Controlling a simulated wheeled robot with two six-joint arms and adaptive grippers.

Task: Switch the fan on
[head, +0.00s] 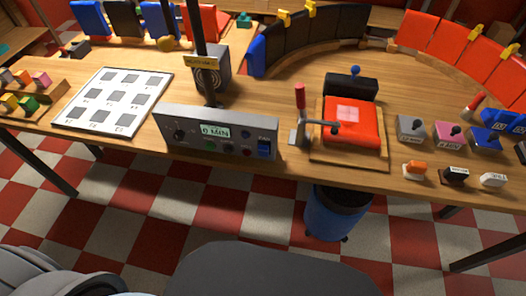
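A grey control box (216,133) stands at the front edge of the wooden table, left of the middle. Its front has a small lit display (215,130) whose text is too small to read surely. A dark knob (180,134) is at its left end and a blue rocker-like switch (264,149) is at its right end. Small round buttons, including a green one (211,146), sit below the display. I cannot make out a fan rotor for sure. Neither of my grippers is in view.
A red block in a wooden fixture (318,155) with a red-handled lever clamp (300,110) stands right of the box. A white grid board (114,100) lies left. A dark post (202,50) rises behind the box. A blue bin (333,215) stands below the table.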

